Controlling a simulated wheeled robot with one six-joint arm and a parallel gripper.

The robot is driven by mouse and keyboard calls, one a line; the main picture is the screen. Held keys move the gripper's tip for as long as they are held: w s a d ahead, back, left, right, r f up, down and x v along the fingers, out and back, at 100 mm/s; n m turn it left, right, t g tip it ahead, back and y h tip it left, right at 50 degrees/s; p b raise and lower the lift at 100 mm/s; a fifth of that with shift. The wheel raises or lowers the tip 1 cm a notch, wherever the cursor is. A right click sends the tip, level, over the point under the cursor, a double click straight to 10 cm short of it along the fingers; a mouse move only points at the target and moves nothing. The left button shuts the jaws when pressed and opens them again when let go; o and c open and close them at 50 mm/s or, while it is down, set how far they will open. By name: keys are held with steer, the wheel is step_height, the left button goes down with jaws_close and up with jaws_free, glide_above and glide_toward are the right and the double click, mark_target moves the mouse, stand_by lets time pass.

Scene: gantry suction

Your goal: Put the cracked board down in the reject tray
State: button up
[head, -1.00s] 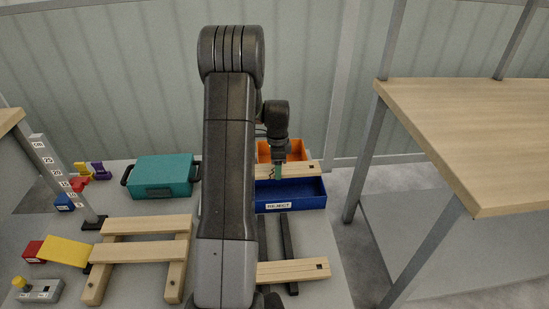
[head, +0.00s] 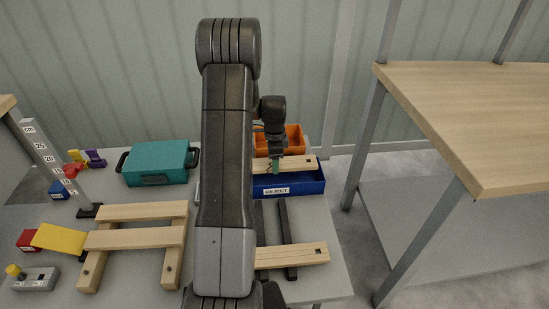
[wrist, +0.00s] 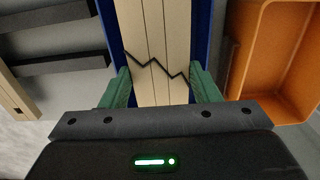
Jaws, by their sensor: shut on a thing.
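The cracked board (head: 299,164) is a pale wooden plank. In the wrist view the cracked board (wrist: 155,50) shows a black zigzag crack across it. My gripper (head: 275,166) is shut on it, with the green fingers (wrist: 155,88) at its two long sides. The blue reject tray (head: 312,185), labelled REJECT on its front, lies under the board. In the wrist view blue walls of the reject tray (wrist: 203,45) show on both sides of the board. I cannot tell whether the board touches the tray; its near end is hidden by my gripper.
An orange bin (head: 293,140) stands just behind the tray. Another board (head: 292,257) rests across black rails (head: 286,230) in front. A teal case (head: 158,163) and a wooden frame (head: 132,240) stand left of my arm. A wooden table (head: 470,110) is at right.

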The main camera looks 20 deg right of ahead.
steer(key=shift+f, duration=0.65)
steer(key=shift+f+b, duration=1.45)
steer(key=shift+f, duration=0.65)
stand_by(0.9)
